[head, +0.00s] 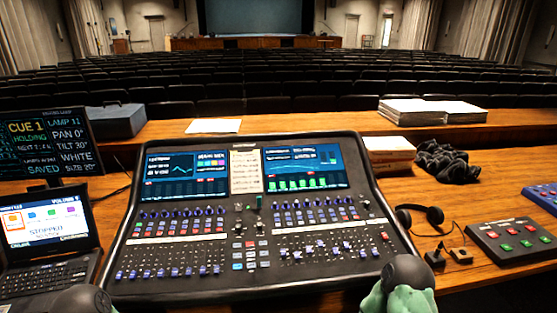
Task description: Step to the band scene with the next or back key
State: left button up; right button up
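The mixing desk (250,225) stands on the wooden table with both screens lit. Its left screen (185,175) shows small text and coloured blocks; its right screen (305,168) shows a curve and green bars. A pale label strip (246,171) lies between them. Small teal, white and red keys (251,256) sit at the lower centre, between the fader banks. I cannot read the key labels or find the word band. Dark rounded parts of my two arms show at the bottom edge, the right with pale green below. Neither gripper's fingertips are visible.
At left stand a monitor (48,143) reading CUE 1, HOLDING, and an open laptop (45,240). At right lie headphones (420,215), a box of red and green buttons (515,240), a blue device (543,197) and paper stacks (415,111). Seat rows lie beyond.

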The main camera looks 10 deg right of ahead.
pick_arm(q)
grip_shut()
dwell(1.3)
